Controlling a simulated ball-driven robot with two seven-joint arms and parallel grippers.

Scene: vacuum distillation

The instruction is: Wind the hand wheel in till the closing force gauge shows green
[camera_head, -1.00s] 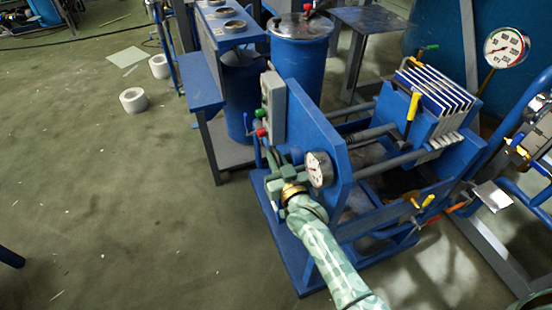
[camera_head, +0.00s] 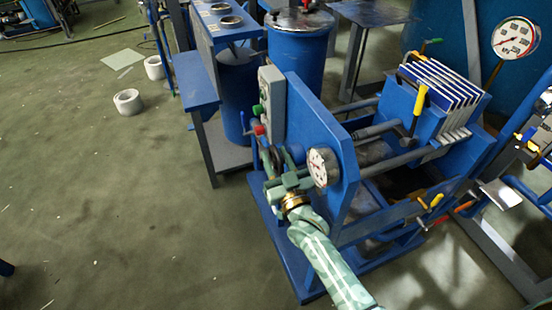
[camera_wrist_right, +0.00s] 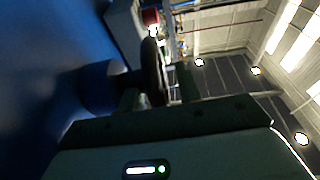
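The hand wheel (camera_head: 267,157) is a dark ring, mostly hidden behind my right gripper, at the near end of the blue press. In the right wrist view its rim (camera_wrist_right: 153,72) stands edge-on between my fingers. My right gripper (camera_head: 281,168) is around the rim; in the wrist view (camera_wrist_right: 160,92) a thin bright gap shows between rim and right finger, so it looks open. The closing force gauge (camera_head: 323,167) is a white dial on the blue end plate beside my gripper; its reading is too small to tell. My left gripper is not in view.
The blue end plate (camera_head: 330,130) stands close behind the wheel. White filter plates (camera_head: 440,92) with a yellow handle sit further right. A larger kPa gauge (camera_head: 515,38) stands at the upper right. A control box (camera_head: 271,103) is above the wheel.

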